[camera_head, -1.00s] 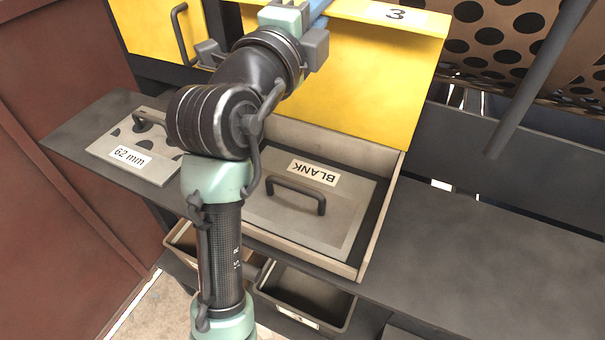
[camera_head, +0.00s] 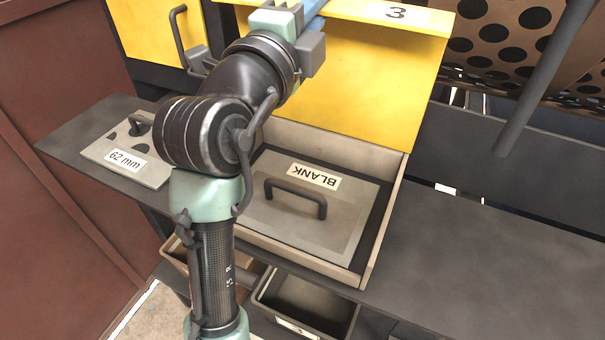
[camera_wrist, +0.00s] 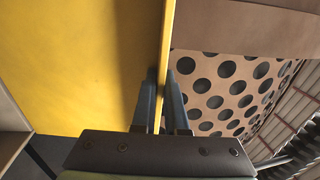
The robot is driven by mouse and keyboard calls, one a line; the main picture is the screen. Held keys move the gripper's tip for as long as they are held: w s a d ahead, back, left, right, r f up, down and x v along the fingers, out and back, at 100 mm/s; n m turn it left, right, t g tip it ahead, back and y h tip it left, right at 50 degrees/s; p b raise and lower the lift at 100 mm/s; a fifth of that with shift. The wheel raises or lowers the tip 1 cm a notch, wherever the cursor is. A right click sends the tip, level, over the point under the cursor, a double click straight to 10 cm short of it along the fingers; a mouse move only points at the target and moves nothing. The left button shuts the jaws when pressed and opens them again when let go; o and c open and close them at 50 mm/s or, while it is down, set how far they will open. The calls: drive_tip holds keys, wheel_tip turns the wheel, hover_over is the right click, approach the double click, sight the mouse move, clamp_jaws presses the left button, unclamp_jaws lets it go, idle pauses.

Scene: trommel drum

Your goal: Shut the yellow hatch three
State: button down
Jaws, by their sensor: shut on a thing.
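Hatch three (camera_head: 350,80) is a yellow panel at the top middle of the head view, with a white label "3" on its upper strip. In the wrist view it is a broad yellow face (camera_wrist: 75,65) at left, ending in a thin edge. My gripper (camera_wrist: 163,95) is shut on that edge, one finger on each side. In the head view my gripper (camera_head: 314,10) is at the top of the panel, partly cut off by the picture's edge. My arm covers part of the hatch's left side. How far the hatch stands open is unclear.
A tray holds a BLANK plate (camera_head: 305,205) with a handle below the hatch. A 62 mm plate (camera_head: 125,158) lies left on the dark shelf (camera_head: 490,260). A perforated drum (camera_head: 500,45) and slanted bar (camera_head: 545,80) are at right. Another yellow panel (camera_head: 150,30) is at left.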

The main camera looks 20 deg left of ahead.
drive_tip(key=s+b, duration=0.1)
drive_tip(key=b, duration=0.1)
drive_tip(key=s+f+t+b, duration=0.1)
drive_tip(key=b, duration=0.1)
idle(0.3)
drive_tip(key=shift+r, duration=0.15)
drive_tip(key=s+b, duration=0.1)
drive_tip(key=b, duration=0.1)
drive_tip(key=s+f+t+b, duration=0.1)
drive_tip(key=b, duration=0.2)
drive_tip(key=s+b, duration=0.1)
drive_tip(key=b, duration=0.1)
drive_tip(key=shift+s+a+f+t, duration=0.1)
drive_tip(key=shift+f+t, duration=0.25)
drive_tip(key=shift+t, duration=0.05)
idle(0.4)
drive_tip(key=shift+s+b, duration=0.1)
drive_tip(key=shift+b, duration=0.3)
